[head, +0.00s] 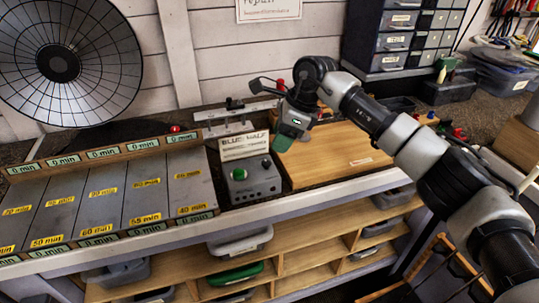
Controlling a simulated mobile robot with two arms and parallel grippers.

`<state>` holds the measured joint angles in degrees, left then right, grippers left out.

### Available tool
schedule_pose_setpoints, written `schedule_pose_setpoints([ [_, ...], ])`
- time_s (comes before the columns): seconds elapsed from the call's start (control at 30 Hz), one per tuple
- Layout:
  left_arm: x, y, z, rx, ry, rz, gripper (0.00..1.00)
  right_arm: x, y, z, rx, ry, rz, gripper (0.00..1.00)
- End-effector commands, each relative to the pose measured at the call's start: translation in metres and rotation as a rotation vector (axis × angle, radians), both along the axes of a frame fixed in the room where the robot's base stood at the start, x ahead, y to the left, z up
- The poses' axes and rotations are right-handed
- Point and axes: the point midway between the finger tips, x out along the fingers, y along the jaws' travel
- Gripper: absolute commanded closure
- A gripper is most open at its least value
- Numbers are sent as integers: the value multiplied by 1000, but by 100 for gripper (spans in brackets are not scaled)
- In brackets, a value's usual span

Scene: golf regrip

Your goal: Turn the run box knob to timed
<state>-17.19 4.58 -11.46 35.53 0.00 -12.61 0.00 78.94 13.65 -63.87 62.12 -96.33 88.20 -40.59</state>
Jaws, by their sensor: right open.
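The run box is a small grey box (250,186) on the bench, below a sign reading BLUE HALF (244,147). A green button (239,174) sits on its top at the left. A small dark knob (266,162) sits on its top at the right; its setting is too small to read. My right gripper (287,126) hangs above and behind the box, to the right of the sign. My left gripper is out of view.
A slatted rack with yellow and green minute labels (105,205) fills the bench's left. A wooden board (335,153) lies right of the box. A round ribbed disc (65,60) stands behind at left, and drawer units (395,40) at back right. Shelves with bins lie below.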

Motion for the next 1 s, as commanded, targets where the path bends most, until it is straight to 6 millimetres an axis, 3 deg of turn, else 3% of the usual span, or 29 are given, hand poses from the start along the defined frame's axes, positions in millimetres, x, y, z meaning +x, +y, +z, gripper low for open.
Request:
schedule_pose_setpoints([
  [0.33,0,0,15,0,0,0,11,1,24,-54,3,2,0,48],
  [0.77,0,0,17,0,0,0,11,2,28,-67,4,0,0,48],
  [1.0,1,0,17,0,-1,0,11,2,28,-66,4,0,0,82],
])
